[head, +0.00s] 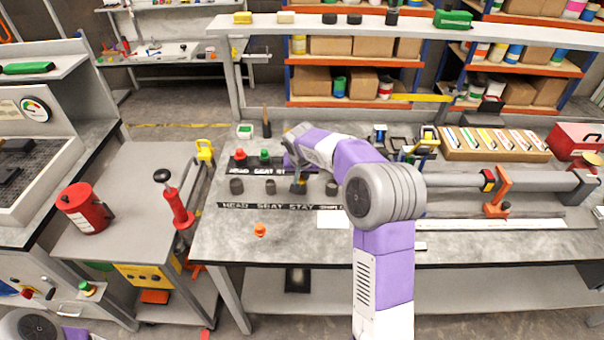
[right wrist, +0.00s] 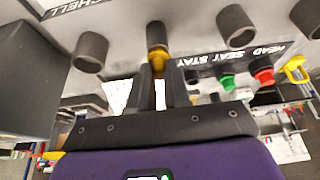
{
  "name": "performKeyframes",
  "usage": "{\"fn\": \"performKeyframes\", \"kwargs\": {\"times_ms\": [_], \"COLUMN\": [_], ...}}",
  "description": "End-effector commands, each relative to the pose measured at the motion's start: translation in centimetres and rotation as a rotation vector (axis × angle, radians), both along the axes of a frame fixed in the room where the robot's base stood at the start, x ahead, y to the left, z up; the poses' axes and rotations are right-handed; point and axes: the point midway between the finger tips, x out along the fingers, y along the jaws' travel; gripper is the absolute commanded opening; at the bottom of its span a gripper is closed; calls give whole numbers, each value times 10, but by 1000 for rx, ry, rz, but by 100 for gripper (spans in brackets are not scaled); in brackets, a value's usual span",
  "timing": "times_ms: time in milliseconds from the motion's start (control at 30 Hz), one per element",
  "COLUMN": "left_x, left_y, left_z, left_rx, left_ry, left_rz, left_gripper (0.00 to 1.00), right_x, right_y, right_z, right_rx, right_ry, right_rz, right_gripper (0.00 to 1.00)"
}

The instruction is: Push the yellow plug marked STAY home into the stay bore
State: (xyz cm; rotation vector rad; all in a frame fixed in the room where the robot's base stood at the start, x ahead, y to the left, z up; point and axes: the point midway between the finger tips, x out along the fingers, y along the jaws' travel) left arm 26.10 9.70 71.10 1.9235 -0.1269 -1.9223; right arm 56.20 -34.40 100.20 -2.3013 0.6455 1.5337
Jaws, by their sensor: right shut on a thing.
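The yellow plug (right wrist: 158,56) is between the fingertips of my right gripper (right wrist: 158,72), which is shut on it. In the right wrist view the plug lines up with the mouth of the dark stay bore (right wrist: 156,33). Its yellow part still shows outside; how deep it sits is hidden. In the head view my right gripper (head: 299,182) is over the third dark cylinder, above the word STAY on the label strip (head: 285,206). My left gripper is not in view.
Other dark bores stand beside it: head (head: 236,187), seat (head: 270,187) and shell (head: 332,189). A red plug (head: 240,154) and a green plug (head: 265,155) stand in the rack behind. An orange piece (head: 259,230) lies on the bench in front.

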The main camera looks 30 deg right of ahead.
Motion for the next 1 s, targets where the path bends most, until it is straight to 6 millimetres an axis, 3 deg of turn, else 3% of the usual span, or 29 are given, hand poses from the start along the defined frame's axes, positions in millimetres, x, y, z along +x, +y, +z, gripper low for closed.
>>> {"fn": "performKeyframes", "kwargs": {"times_ms": [200,233,433,767,1000], "left_x": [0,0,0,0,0], "left_y": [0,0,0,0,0], "left_z": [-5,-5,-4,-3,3], "left_rx": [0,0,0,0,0], "left_ry": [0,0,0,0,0], "left_rz": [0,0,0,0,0], "left_gripper": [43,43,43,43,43], "right_x": [-1,-1,-1,-2,-14], "right_y": [1,1,0,1,9], "right_z": [-8,-8,-7,-2,34], "right_rx": [1,1,1,1,0], "right_ry": [5,6,4,2,0], "right_rz": [0,0,1,0,1], "right_gripper": [0,18,46,46,46]}}
